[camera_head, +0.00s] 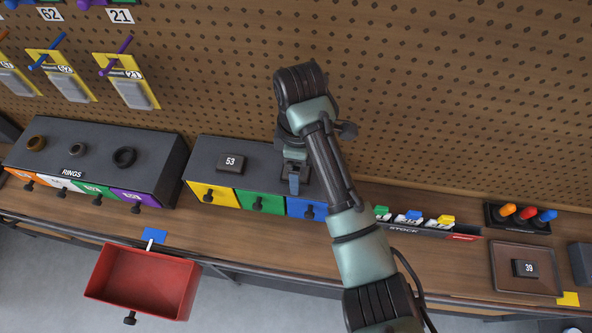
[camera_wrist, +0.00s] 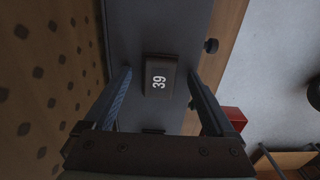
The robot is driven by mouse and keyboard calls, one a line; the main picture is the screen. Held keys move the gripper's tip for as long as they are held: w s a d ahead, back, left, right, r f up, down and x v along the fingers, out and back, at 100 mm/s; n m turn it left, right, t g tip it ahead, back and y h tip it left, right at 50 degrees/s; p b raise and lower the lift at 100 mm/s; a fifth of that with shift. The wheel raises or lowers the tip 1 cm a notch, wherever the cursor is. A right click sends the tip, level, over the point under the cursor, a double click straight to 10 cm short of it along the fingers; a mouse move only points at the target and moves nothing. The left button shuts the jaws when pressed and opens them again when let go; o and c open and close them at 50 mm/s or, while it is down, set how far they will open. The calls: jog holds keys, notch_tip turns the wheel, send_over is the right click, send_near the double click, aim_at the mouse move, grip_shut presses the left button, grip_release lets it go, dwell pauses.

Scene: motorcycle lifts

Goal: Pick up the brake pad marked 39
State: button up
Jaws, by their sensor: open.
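In the wrist view a dark brake pad marked 39 (camera_wrist: 160,77) lies flat on a dark cabinet top, between and beyond my gripper's (camera_wrist: 160,73) two fingertips. The fingers are open, with a gap visible on each side of the pad. In the head view my gripper (camera_head: 294,185) is over the right part of the drawer cabinet (camera_head: 262,162), and hides the pad under it. Another pad reading 39 (camera_head: 524,268) lies in a brown tray (camera_head: 497,284) at the right. A pad marked 53 (camera_head: 231,163) lies on the cabinet left of my gripper.
A rings cabinet (camera_head: 100,140) is at the left, and a stock rack (camera_head: 405,229) is right of the arm. The pegboard (camera_head: 430,90) rises close behind. A dark knob (camera_wrist: 211,46) sticks out in the wrist view.

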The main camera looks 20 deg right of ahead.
grip_shut()
dwell(0.4)
jog(key=shift+r, duration=0.1)
